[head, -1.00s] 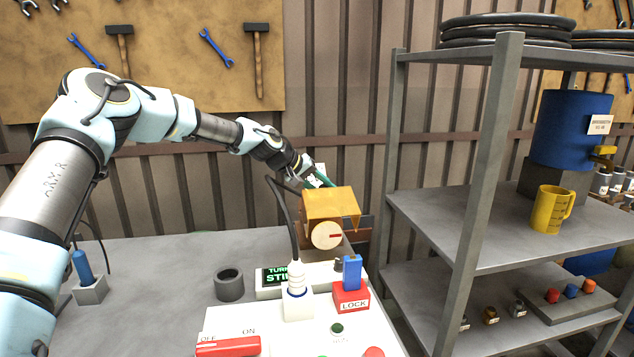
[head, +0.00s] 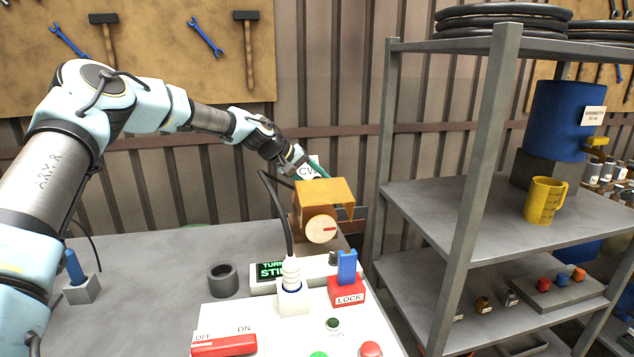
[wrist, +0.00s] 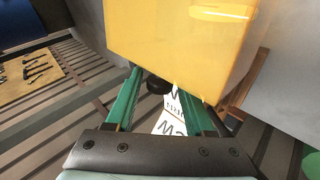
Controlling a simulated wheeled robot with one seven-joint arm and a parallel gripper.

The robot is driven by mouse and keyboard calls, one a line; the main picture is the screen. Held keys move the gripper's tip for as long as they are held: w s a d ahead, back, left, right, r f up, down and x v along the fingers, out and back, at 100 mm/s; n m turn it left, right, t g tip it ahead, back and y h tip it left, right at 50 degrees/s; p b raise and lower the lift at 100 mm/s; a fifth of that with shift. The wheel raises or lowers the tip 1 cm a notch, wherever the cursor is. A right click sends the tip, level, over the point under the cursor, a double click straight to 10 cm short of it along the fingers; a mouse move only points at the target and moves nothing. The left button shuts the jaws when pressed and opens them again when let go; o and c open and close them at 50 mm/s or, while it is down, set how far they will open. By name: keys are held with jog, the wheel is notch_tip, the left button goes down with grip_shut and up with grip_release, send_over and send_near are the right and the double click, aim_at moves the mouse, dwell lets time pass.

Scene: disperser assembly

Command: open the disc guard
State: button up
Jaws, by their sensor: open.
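The disc guard (head: 325,188) is a yellow-orange cover over the machine at the back of the table. A round cream dial with a red mark (head: 321,229) sits at its front. The guard fills the upper middle of the wrist view (wrist: 180,40). My gripper (head: 310,168) is at the guard's far upper-left side in the head view. In the wrist view its green fingers (wrist: 163,95) are spread apart with nothing seen held between them. The guard hides part of the right finger, so I cannot tell whether they touch.
A white control panel (head: 260,315) stands in front, with a red OFF/ON switch (head: 224,345), a blue key in a red LOCK block (head: 346,292) and a black cable (head: 272,200). A dark ring (head: 222,280) lies on the table. A grey shelf (head: 470,205) stands on the right.

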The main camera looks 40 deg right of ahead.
jog(key=shift+o, duration=0.7)
jog(key=b+v, duration=0.4)
jog(key=v, duration=0.6)
jog(key=shift+a+r, duration=0.2)
jog(key=shift+r, duration=0.15)
